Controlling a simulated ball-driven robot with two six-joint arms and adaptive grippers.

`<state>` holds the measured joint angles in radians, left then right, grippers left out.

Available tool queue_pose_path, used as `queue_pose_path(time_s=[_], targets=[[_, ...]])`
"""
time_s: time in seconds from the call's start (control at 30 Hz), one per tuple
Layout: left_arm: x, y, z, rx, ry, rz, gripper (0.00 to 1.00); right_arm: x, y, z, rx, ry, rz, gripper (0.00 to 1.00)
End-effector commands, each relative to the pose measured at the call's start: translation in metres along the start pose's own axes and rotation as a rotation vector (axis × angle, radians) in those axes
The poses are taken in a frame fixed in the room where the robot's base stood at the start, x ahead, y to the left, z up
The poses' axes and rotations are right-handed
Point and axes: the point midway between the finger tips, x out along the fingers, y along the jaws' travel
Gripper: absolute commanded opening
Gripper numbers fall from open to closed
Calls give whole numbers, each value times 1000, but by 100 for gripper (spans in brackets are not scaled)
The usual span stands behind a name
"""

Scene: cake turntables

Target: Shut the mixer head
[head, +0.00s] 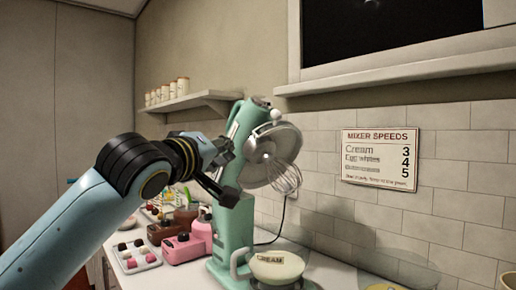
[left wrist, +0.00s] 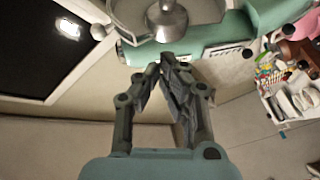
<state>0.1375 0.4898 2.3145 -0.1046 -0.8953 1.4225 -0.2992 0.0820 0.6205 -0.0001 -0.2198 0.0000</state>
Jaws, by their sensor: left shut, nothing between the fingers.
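The teal mixer (head: 236,225) stands on the counter with its head (head: 243,118) tilted steeply up. A silver disc (head: 272,155) and a wire whisk (head: 287,178) on the head face right. My left gripper (head: 226,172) is shut and empty, beside the mixer's left side near where head and column meet. In the left wrist view the closed fingertips (left wrist: 168,62) lie just short of the teal mixer head (left wrist: 205,38); I cannot tell whether they touch. My right gripper is not in view.
A bowl labelled CREAM (head: 277,268) sits at the mixer's foot. A pink toy-like appliance (head: 184,248), a pink bottle (head: 202,230) and a tray of sweets (head: 136,256) stand left of it. A shelf with jars (head: 190,104) and a speeds sign (head: 380,158) are on the wall.

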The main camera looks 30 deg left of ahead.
Motion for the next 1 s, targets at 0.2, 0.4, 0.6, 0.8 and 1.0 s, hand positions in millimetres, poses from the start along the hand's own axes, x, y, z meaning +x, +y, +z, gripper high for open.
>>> queue_pose_path(time_s=[0.2, 0.4, 0.6, 0.8, 1.0], targets=[[12, 62, -55, -184, 92, 191, 0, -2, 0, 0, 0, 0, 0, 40], [31, 72, -62, -210, 96, 207, 0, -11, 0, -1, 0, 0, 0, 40], [72, 82, -68, -209, 96, 206, 0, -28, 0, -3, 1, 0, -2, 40], [112, 89, -72, -207, 94, 205, 0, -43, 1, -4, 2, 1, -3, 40], [101, 91, -40, -206, 92, 206, 0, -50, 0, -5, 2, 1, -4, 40]])
